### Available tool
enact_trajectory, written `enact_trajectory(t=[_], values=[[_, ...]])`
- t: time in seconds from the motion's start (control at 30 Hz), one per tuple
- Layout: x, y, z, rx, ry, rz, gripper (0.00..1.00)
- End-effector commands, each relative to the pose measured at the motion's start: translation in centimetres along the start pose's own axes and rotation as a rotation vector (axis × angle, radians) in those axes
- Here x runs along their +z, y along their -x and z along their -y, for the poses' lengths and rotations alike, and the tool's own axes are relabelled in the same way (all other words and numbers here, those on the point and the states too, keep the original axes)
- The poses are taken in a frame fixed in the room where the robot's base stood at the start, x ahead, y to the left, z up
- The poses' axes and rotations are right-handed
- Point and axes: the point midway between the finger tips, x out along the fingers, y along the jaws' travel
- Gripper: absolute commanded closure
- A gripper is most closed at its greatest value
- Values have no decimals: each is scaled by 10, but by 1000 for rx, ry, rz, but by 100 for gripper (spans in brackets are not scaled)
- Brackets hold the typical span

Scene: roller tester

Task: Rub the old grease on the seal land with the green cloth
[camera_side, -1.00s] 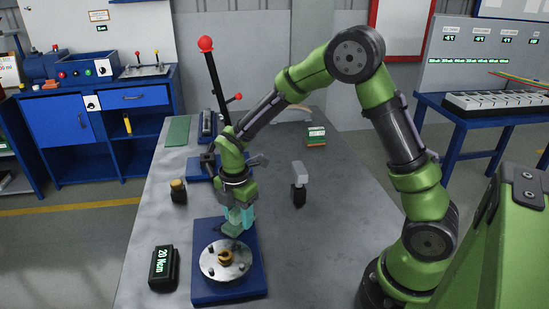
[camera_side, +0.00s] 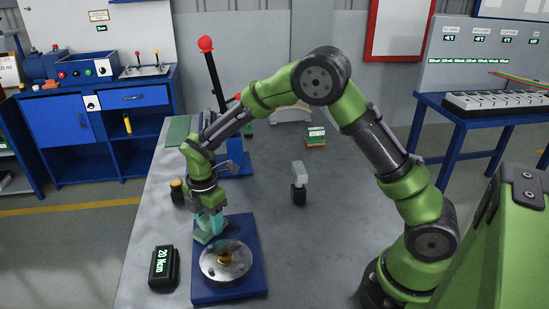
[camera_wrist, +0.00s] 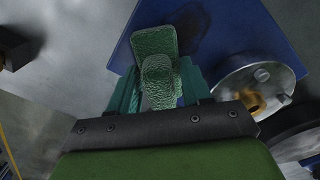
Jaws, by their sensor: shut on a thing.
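My gripper (camera_side: 211,224) is shut on the green cloth (camera_side: 203,236), at the far left corner of the blue base plate (camera_side: 228,292). In the wrist view the folded, textured cloth (camera_wrist: 155,45) sticks out between my teal fingers, over the plate's edge (camera_wrist: 122,55). The round metal disc (camera_side: 226,262) with a brass-coloured centre (camera_side: 225,258) lies on the plate, to the right of and nearer than the cloth. The disc also shows at the right of the wrist view (camera_wrist: 236,84).
A black display box (camera_side: 163,267) reading 20 Ncm stands left of the plate. A small dark jar (camera_side: 178,191) stands behind and left. A black and grey tool (camera_side: 299,184) stands to the right. A red-knobbed lever press (camera_side: 214,80) stands behind. The table's right middle is clear.

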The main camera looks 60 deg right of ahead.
Motion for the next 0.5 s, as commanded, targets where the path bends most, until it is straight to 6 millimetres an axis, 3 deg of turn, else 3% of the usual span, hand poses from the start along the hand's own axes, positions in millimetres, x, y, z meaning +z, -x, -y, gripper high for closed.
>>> enact_trajectory(t=[0.5], values=[[33, 0, 32, 0, -3, -1, 76]])
